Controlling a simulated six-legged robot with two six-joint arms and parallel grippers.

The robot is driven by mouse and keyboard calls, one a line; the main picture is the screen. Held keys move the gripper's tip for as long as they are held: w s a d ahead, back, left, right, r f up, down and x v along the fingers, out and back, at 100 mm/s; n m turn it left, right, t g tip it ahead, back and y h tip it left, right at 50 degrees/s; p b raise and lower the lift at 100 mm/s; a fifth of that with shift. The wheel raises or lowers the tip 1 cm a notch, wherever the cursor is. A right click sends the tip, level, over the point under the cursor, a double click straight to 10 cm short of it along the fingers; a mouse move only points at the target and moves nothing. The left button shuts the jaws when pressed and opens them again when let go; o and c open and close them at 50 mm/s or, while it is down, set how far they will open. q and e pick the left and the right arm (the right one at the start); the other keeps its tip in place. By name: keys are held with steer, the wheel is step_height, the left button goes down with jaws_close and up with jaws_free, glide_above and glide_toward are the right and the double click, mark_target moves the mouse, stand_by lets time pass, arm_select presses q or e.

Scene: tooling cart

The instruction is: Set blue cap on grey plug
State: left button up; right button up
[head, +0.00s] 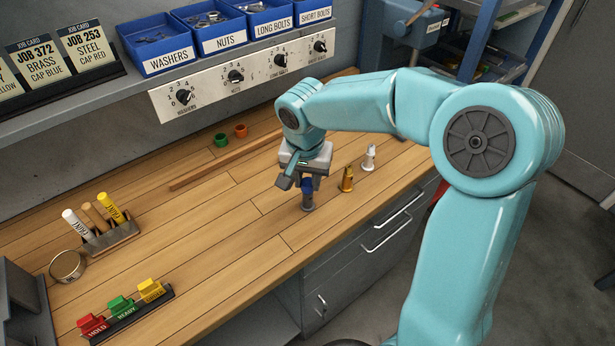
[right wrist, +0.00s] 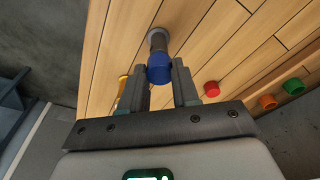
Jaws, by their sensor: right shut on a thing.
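My right gripper (head: 306,181) is shut on the blue cap (head: 307,186), pointing down over the bench. The grey plug (head: 308,204) stands upright directly below the cap, and the two look in line. In the right wrist view the blue cap (right wrist: 160,70) lies between the fingertips (right wrist: 159,85) and overlaps the near end of the grey plug (right wrist: 157,38). The cap appears to meet the plug's top; I cannot tell whether it is seated. My left gripper is not in view.
A brass plug (head: 347,179) and a pale silver plug (head: 369,157) stand to the right. Green (head: 221,140) and orange (head: 240,131) caps sit behind; a red cap (right wrist: 211,88) shows in the wrist view. A wooden strip (head: 225,160) lies behind. The bench's front-left middle is clear.

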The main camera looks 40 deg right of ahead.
steer(key=shift+f, duration=0.1)
stand_by(0.3)
steer(key=o, duration=1.6)
steer(key=shift+c, duration=0.2)
steer(key=shift+r+p, duration=2.45)
steer(key=shift+r, duration=1.15)
